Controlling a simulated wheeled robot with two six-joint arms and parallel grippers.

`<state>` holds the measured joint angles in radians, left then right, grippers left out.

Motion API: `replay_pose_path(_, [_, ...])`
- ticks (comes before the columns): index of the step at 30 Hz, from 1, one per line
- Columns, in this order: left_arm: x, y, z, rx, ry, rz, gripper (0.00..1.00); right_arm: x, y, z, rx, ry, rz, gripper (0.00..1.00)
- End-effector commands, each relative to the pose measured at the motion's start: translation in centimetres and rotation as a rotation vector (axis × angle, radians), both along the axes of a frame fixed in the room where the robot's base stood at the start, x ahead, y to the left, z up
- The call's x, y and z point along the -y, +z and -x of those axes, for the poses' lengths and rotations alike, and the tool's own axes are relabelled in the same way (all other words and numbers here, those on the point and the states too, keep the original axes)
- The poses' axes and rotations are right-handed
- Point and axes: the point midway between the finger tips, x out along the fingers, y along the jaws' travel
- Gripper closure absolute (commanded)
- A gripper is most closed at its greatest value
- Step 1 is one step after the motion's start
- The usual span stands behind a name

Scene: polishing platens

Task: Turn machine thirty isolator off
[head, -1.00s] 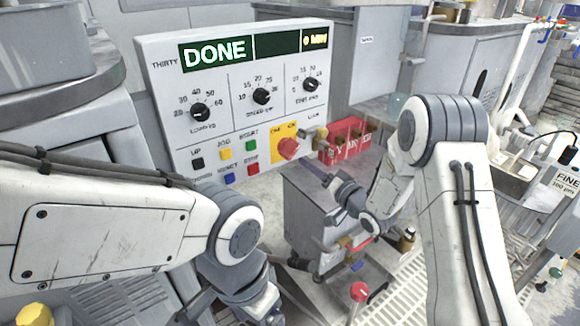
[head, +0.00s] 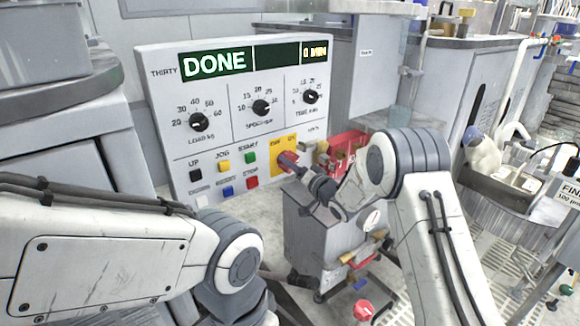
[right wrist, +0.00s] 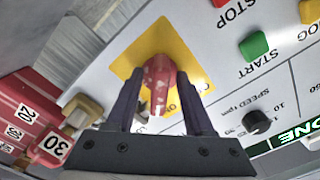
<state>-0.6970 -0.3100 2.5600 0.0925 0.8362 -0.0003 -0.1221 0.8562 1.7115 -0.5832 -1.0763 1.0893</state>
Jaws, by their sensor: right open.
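The grey-white machine panel (head: 222,135) is labelled THIRTY and its screen reads DONE. Its red isolator handle (head: 287,160) sits on a yellow plate (head: 279,143) at the panel's lower right. In the right wrist view the red handle (right wrist: 158,72) shows on the yellow plate (right wrist: 127,65), between the two dark fingers. My right gripper (head: 296,167) is at the handle. In the right wrist view its jaws (right wrist: 160,82) are open, one finger on each side of the handle; I cannot tell whether they touch it. My left gripper is out of view below.
Coloured push buttons, including a red STOP (head: 252,182) and a green START (head: 249,157), lie left of the isolator. A red numbered rack (head: 345,142) stands just right of the panel. A grey cabinet (head: 312,232) stands below.

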Motion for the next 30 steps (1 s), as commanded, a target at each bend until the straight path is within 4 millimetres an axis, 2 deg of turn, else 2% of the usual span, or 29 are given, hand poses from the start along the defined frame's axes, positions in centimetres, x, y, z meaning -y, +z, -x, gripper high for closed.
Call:
replay_pose_path(2, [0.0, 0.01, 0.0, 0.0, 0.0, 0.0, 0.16, 0.01, -0.01, 0.02, 0.0, 0.0, 0.0, 0.51])
replay_pose_path(3, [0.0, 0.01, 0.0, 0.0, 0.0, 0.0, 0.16, 0.01, -0.01, 0.02, 0.0, 0.0, 0.0, 0.67])
replay_pose_path(6, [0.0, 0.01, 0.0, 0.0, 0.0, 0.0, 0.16, 0.02, -0.01, 0.02, 0.0, 0.0, 0.0, 1.0])
replay_pose_path(19, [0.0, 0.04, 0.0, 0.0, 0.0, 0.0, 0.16, 0.06, -0.03, 0.04, 0.032, 0.0, 0.044, 1.0])
replay_pose_path(30, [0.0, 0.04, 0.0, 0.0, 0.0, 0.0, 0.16, 0.16, -0.12, -0.01, 0.192, 0.001, 0.266, 1.0])
